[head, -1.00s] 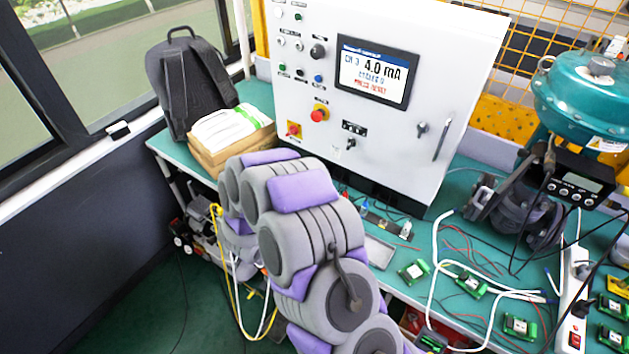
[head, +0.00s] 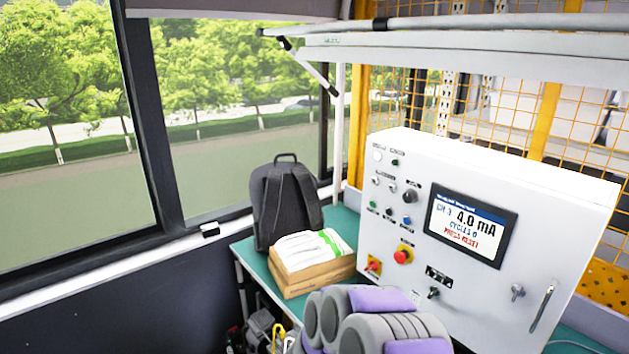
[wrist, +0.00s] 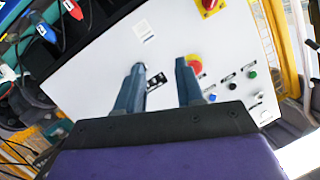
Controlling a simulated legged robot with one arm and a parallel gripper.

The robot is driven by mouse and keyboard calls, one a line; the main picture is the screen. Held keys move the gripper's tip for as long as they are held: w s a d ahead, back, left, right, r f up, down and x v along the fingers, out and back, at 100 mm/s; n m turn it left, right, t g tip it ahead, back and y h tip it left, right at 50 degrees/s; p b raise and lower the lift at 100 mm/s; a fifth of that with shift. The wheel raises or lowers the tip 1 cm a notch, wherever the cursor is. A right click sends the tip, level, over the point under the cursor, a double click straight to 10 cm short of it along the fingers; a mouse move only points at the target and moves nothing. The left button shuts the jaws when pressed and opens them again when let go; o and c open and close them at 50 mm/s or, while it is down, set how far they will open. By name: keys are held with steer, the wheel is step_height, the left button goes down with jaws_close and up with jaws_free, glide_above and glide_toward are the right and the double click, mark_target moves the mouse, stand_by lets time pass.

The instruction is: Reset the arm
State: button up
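The white control cabinet (head: 440,190) stands on the green bench. Its screen (head: 470,228) reads 4.0 mA with red text "PRESS RESET". In the wrist view the panel appears turned over. My gripper (wrist: 160,66) is open and points at the panel, its two fingers apart with nothing held. The right fingertip overlaps the edge of the red button (wrist: 195,65); contact cannot be told.
A cardboard box (head: 310,275) with white packages and a dark backpack (head: 286,203) stand left of the cabinet. A yellow mesh fence (head: 545,115) is behind. A white overhead frame (head: 430,45) spans above. Coloured cables (wrist: 45,30) show at the wrist view's upper left.

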steer(key=a+r+n+y, duration=0.3)
steer(key=a+r+y, duration=0.2)
steer(key=a+y, duration=0.4)
steer(key=s+a+r+n+g+y, duration=0.35)
steer(key=s+a+n, duration=0.2)
steer(key=s, duration=0.35)
steer(key=s+d+r+n+g+h, duration=0.1)
steer(key=s+d+g, duration=0.2)
steer(key=s, duration=0.8)
steer(key=s+d+r+n+g, duration=0.1)
steer(key=s+d+g, duration=0.2)
steer(key=s, duration=0.8)
steer(key=s+d+r+n+g+h, duration=0.1)
steer(key=s+d, duration=0.5)
steer(key=s, duration=0.6)
steer(key=r+n+g, duration=0.1)
steer(key=g, duration=0.1)
steer(key=shift+d+g+h, duration=0.35)
steer(key=shift+w, duration=0.1)
steer(key=shift+c, duration=0.3)
